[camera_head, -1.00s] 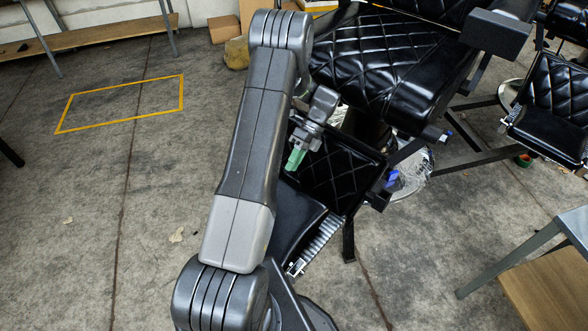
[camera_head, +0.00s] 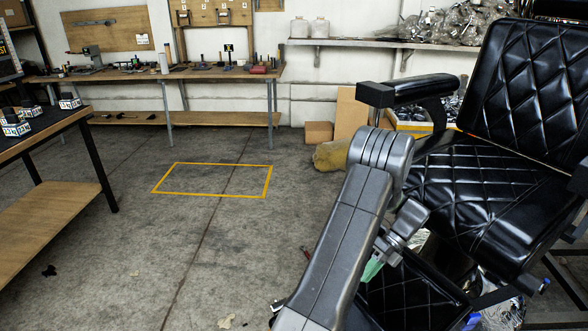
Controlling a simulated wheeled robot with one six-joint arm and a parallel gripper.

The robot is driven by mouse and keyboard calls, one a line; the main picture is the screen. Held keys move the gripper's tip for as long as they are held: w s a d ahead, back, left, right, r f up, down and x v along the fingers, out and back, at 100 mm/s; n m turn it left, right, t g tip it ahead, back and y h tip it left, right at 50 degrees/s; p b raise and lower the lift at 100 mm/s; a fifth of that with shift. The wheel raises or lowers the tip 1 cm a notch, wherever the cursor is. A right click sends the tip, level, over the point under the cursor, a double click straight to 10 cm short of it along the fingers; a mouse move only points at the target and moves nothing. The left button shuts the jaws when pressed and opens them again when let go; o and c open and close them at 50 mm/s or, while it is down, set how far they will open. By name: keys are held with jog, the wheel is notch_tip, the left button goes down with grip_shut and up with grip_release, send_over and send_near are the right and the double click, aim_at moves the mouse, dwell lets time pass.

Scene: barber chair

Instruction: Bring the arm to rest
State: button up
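My arm rises from the bottom of the head view and bends at a rounded grey joint in front of the black barber chair (camera_head: 470,190). My gripper (camera_head: 374,267) hangs below that joint, pointing down and left. A pale green part shows at its tip; I cannot tell whether it is finger or held thing. The finger gap is too small and hidden to read. The gripper overlaps the chair's quilted footrest (camera_head: 405,295) in the picture; I cannot tell whether they touch.
A yellow floor rectangle (camera_head: 215,194) lies on open concrete to the left. A workbench (camera_head: 215,73) with tools stands along the back wall. Cardboard boxes (camera_head: 318,132) and a tan sack (camera_head: 331,155) sit behind the arm.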

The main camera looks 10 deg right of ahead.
send_over(362, 302)
notch_tip(362, 302, down, 7)
jog(key=shift+w, duration=0.1)
dwell(0.3)
